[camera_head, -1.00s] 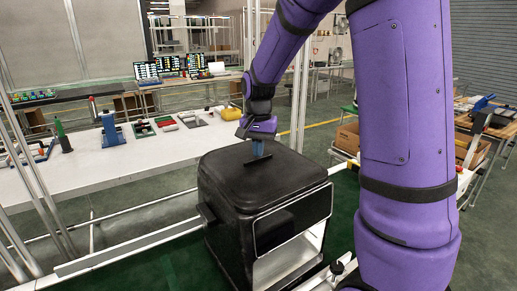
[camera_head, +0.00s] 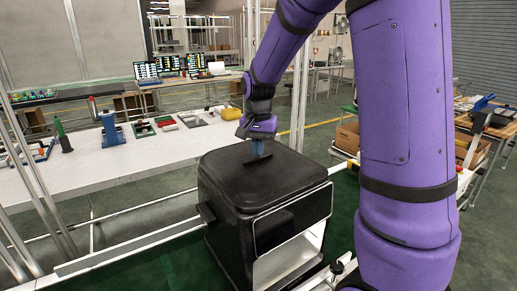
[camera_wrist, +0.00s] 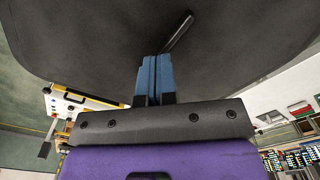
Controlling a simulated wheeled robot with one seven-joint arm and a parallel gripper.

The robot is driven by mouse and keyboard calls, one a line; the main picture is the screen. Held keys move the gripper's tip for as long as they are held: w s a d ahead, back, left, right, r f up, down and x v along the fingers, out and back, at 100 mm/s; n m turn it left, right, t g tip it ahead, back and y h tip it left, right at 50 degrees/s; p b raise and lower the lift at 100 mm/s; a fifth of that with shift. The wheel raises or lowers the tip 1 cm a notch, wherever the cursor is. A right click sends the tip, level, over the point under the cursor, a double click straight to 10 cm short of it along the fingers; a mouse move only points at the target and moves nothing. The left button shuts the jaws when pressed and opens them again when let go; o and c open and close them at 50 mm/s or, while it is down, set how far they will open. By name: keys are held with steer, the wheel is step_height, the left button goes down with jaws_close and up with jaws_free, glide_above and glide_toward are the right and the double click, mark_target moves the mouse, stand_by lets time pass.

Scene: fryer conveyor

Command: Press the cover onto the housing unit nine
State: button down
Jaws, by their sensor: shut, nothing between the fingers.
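The black housing unit (camera_head: 226,226) stands on the green conveyor, with a silver-edged opening on its front right side. Its black cover (camera_head: 290,172) lies on top and looks level; I cannot tell whether any gap is left beneath it. A dark bar-shaped handle (camera_head: 258,161) lies on the cover, and it also shows in the wrist view (camera_wrist: 178,32). My gripper (camera_head: 258,150) points down at the cover's top beside the handle. Its blue fingers are together and empty, also in the wrist view (camera_wrist: 154,62). Whether the fingertips touch the cover is hard to tell.
A white table (camera_head: 110,165) with tools, including a blue press (camera_head: 111,130) and a yellow part (camera_head: 231,113), stands behind at the left. A metal rail (camera_head: 130,246) runs along the green conveyor belt (camera_head: 165,268). A workbench with cardboard boxes (camera_head: 348,137) is at the right.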

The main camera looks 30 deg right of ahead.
steer(key=shift+f, duration=0.4)
stand_by(0.6)
steer(key=shift+r, duration=3.05)
step_height(320, 180, up, 11)
steer(key=s+a+f+n+t, duration=0.1)
steer(key=s+a+n+t, duration=0.1)
steer(key=s, duration=1)
steer(key=s+a+f+n+t, duration=0.2)
steer(key=s+a+n, duration=0.3)
steer(key=s, duration=0.8)
steer(key=shift+s+f+n+t, duration=0.15)
steer(key=shift+s+n+t, duration=0.15)
steer(key=shift+n+t, duration=0.55)
steer(key=shift+g, duration=0.25)
